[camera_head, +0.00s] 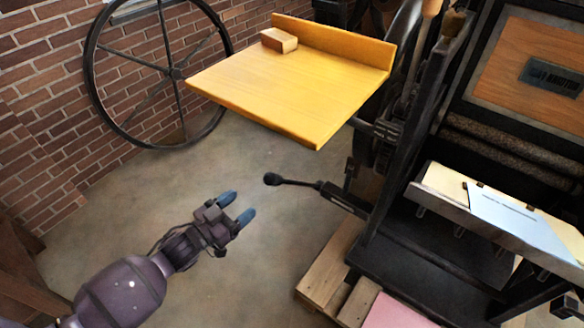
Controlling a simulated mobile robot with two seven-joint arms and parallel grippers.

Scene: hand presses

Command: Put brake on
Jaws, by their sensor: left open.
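A black lever with a round knob (272,179), which looks like the brake handle, sticks out to the left from the dark frame of the press (375,235). It lies near level, with a thicker black sleeve (343,198) at its right end. My left gripper (237,207) comes in from the lower left. It is open and empty, with its two blue fingertips a short way left of and below the knob, not touching it. My right gripper is not in view.
A yellow wooden table (290,85) with a small wooden block (279,40) overhangs behind the lever. A large spoked wheel (175,74) stands by the brick wall (45,95). A wooden pallet (330,275) lies under the press. The floor (110,215) around my left gripper is clear.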

